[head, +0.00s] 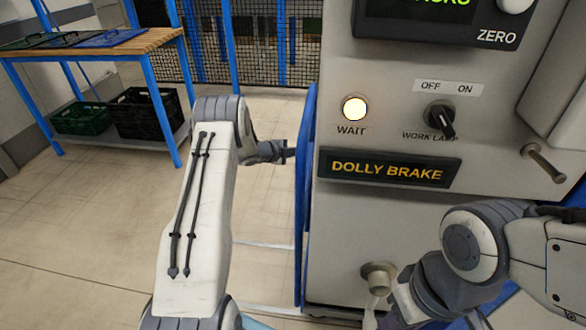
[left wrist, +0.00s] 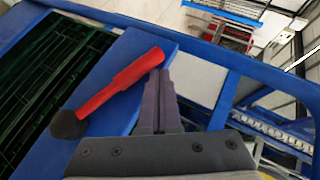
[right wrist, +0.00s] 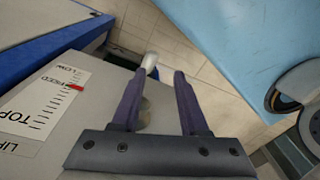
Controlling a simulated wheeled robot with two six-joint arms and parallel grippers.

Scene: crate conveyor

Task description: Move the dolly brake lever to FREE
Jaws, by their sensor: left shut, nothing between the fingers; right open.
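A red lever (left wrist: 120,85) with a dark round pivot end lies over a blue frame bar in the left wrist view; no FREE mark is legible. The DOLLY BRAKE sign (head: 387,170) is on the grey cabinet front in the head view. My left gripper (head: 290,153) is beside the cabinet's left edge. Its shut fingers (left wrist: 161,75) are empty, their tips close beside the red lever's free end; I cannot tell if they touch.
The cabinet has a lit WAIT lamp (head: 354,108), a WORK LAMP switch (head: 440,119) and a protruding peg (head: 544,163). A marked scale (right wrist: 45,105) shows in the right wrist view. A wooden-topped table (head: 95,45) stands back left; floor before it is clear.

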